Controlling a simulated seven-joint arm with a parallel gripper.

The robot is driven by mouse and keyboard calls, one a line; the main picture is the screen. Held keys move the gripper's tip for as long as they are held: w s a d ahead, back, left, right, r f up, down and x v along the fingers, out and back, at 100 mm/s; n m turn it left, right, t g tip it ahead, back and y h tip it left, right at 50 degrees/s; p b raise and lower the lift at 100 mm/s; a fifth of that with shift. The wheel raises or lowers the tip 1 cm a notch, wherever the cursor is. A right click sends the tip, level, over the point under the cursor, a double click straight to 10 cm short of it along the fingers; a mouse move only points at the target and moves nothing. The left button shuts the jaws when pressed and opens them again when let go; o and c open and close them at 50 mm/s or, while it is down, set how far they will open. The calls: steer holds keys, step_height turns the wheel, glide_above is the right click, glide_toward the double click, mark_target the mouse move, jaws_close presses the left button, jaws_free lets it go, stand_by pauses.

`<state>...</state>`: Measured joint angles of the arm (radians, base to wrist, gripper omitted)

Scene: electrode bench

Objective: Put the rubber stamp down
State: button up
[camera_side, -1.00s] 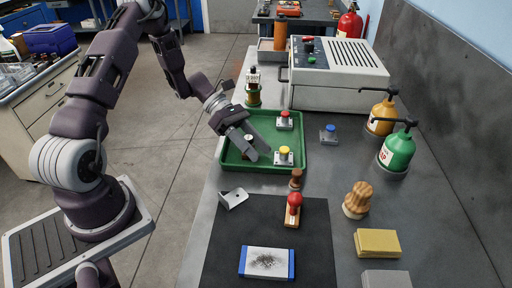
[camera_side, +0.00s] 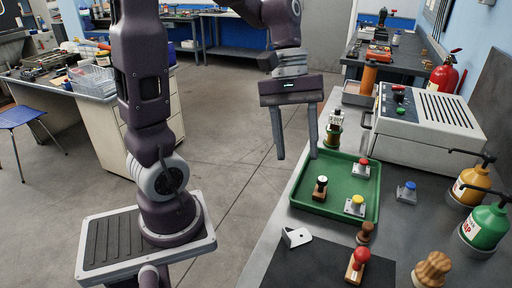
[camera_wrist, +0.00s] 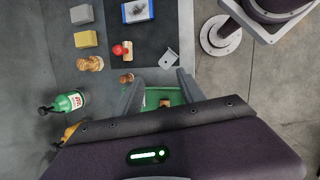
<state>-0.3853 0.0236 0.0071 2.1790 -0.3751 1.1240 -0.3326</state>
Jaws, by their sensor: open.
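A small stamp with a brown wooden base and a dark, white-topped knob (camera_side: 320,188) stands upright in the green tray (camera_side: 336,208), at its left side. A brown block, likely this stamp (camera_wrist: 165,102), shows partly between my fingers in the wrist view, its rest hidden by my gripper. Another stamp-like piece with a red knob and wooden base (camera_side: 357,265) is on the black mat; it also shows in the wrist view (camera_wrist: 122,49). My gripper (camera_side: 297,157) is open and empty, raised clear of the tray and apart from the stamp.
The tray also holds a red-button box (camera_side: 361,168) and a yellow-button box (camera_side: 355,206). A blue-button box (camera_side: 406,192) is right of it. A metal bracket (camera_side: 296,237), small brown piece (camera_side: 365,232), wooden knob (camera_side: 433,269) and green bottle (camera_side: 484,225) stand nearby.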

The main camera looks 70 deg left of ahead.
steer(key=s+d+r+m+t+y, duration=0.1)
steer(key=s+m+t+y, duration=0.1)
steer(key=s+m, duration=0.3)
steer(key=s+d+r+m+t+y, duration=0.1)
steer(key=s+r+m+t+y, duration=0.1)
steer(key=s+m, duration=0.3)
steer(key=shift+s+m+t, duration=0.3)
steer(key=shift+t, duration=0.6)
steer(key=shift+r, duration=0.1)
